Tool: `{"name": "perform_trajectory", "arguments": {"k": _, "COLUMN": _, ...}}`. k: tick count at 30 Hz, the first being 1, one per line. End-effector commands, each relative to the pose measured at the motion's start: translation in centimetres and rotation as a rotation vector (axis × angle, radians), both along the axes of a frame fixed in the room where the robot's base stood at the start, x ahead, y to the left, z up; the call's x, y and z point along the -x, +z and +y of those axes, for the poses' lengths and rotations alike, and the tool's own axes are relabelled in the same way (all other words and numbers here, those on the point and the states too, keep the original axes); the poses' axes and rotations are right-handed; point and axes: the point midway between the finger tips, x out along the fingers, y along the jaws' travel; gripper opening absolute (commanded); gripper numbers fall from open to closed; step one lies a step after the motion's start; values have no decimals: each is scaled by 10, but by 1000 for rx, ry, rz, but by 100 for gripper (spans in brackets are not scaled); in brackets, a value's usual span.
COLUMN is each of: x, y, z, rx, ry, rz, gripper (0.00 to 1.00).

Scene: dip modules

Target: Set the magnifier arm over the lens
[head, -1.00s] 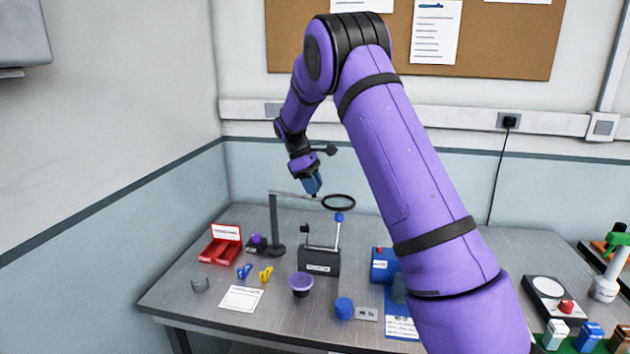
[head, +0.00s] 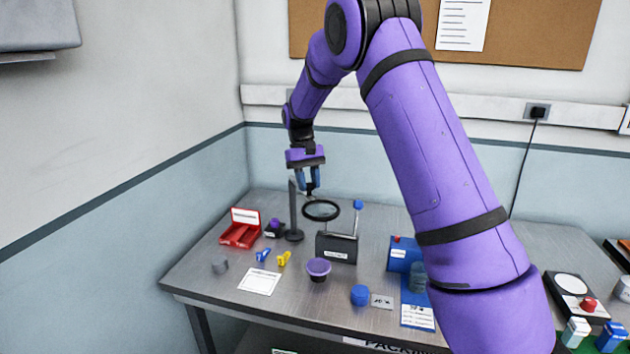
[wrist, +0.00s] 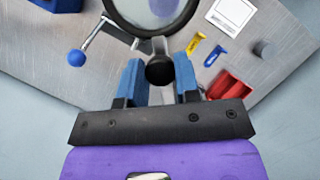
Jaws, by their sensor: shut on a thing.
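The magnifier has a grey post (head: 293,215) and a swing arm ending in a black ring (head: 321,217), held above the table. My gripper (head: 309,190) is at the arm, just behind the ring. In the wrist view, the blue fingers of my gripper (wrist: 160,78) are shut on the magnifier's black knob (wrist: 160,71). The ring (wrist: 188,22) extends past the fingers and is cut by the top edge. A purple cup (head: 318,268) stands on the table in front; purple shows through the ring in the wrist view. I cannot tell which thing is the lens.
A dark box (head: 337,247) with a blue-knobbed lever (head: 358,205) stands close to the ring's right. A red open box (head: 240,235), blue clip (head: 263,255), yellow clip (head: 284,258) and white card (head: 260,281) lie left. A blue round piece (head: 360,295) lies front right.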

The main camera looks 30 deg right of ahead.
Motion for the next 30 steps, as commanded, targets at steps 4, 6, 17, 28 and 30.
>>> {"name": "perform_trajectory", "arguments": {"k": 4, "x": -1, "y": 1, "z": 5, "rx": 0, "ry": -30, "rz": -5, "gripper": 0}}
{"name": "perform_trajectory", "arguments": {"k": 6, "x": -2, "y": 1, "z": 6, "rx": -1, "ry": -36, "rz": -5, "gripper": 0}}
{"name": "perform_trajectory", "arguments": {"k": 17, "x": -2, "y": 1, "z": 7, "rx": -1, "ry": -41, "rz": -6, "gripper": 0}}
{"name": "perform_trajectory", "arguments": {"k": 28, "x": -1, "y": 1, "z": 6, "rx": 0, "ry": -40, "rz": -3, "gripper": 56}}
{"name": "perform_trajectory", "arguments": {"k": 30, "x": -1, "y": 1, "z": 6, "rx": 0, "ry": -40, "rz": -3, "gripper": 56}}
